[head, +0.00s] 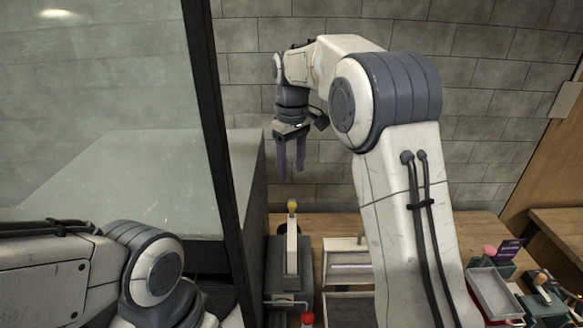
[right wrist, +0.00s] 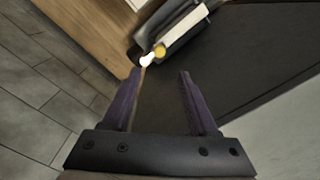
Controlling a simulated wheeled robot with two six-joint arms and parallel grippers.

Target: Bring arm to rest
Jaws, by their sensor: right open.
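My right gripper (head: 290,172) hangs with its fingers pointing down above the back of the wooden table (head: 335,225). It is open, with nothing between its purple-grey fingers. In the right wrist view its two fingers (right wrist: 160,72) stand apart, and a white piece with a yellow tip (right wrist: 160,51) lies beyond them. My right arm is raised and bent across the middle of the head view. My left arm shows at the lower left, but its gripper is out of view.
A dark holder (head: 274,262) with an upright white, yellow-tipped piece stands below the right gripper. A light rack (head: 345,262) stands beside it. A grey tray (head: 494,293) and small items are at the lower right. A dark-framed glass panel (head: 215,130) stands left of the gripper.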

